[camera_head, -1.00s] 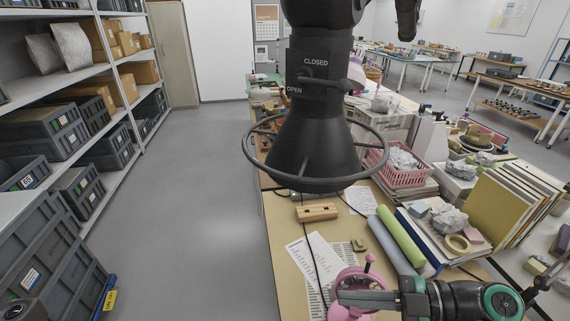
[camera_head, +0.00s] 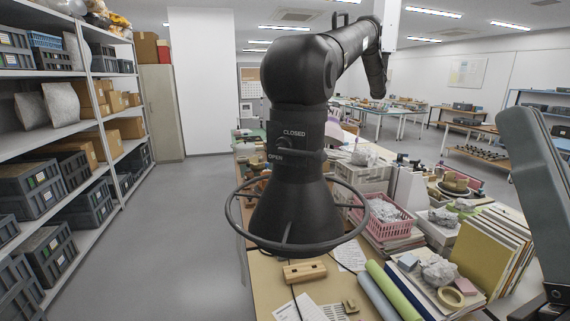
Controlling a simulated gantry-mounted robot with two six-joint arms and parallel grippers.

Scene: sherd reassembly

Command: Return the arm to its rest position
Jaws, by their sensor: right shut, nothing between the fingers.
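My right gripper (camera_head: 520,128) stands large and close at the right edge of the head view. Its grey fingers point up and slightly left, shut and empty. The dark base of the fingers shows at the lower right corner; the rest of my right arm is out of the picture. The gripper touches nothing that I can see and covers part of the bench's right side. My left gripper is not in view.
A black extraction hood (camera_head: 298,215) with a ring hangs over the bench (camera_head: 262,290) in the middle. A wooden block (camera_head: 304,272), rolled tubes, a pink basket (camera_head: 385,222) and upright folders (camera_head: 490,245) crowd the bench. Shelves (camera_head: 75,130) line the left; the floor between is clear.

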